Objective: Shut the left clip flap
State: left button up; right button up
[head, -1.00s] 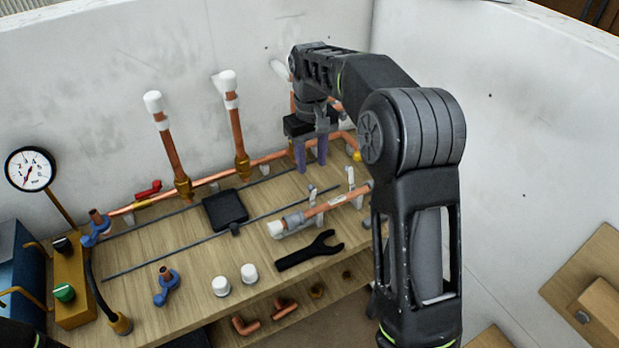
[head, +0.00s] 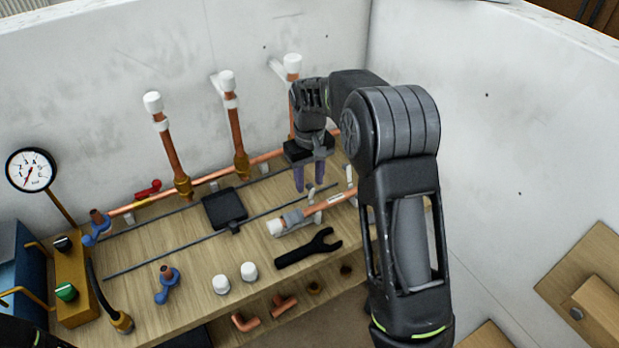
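A short copper pipe (head: 337,200) with a white end cap lies in two white clips at the right of the bench. The left clip flap (head: 311,196) is a small white piece standing up beside the pipe. The right clip flap (head: 349,175) also stands up. My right gripper (head: 310,181) points down with its two purple fingers apart and nothing visible between them. Its fingertips are just above and behind the left flap in the picture; I cannot tell whether they touch it. My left gripper is out of view.
A black spanner (head: 309,248) and white caps (head: 249,271) lie in front of the pipe. Upright copper pipes (head: 239,148) rise from a long horizontal pipe at the back wall. A black square pad (head: 225,209) lies to the left.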

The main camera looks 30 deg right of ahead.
jog(key=shift+f, duration=0.25)
grip_shut()
dwell(0.4)
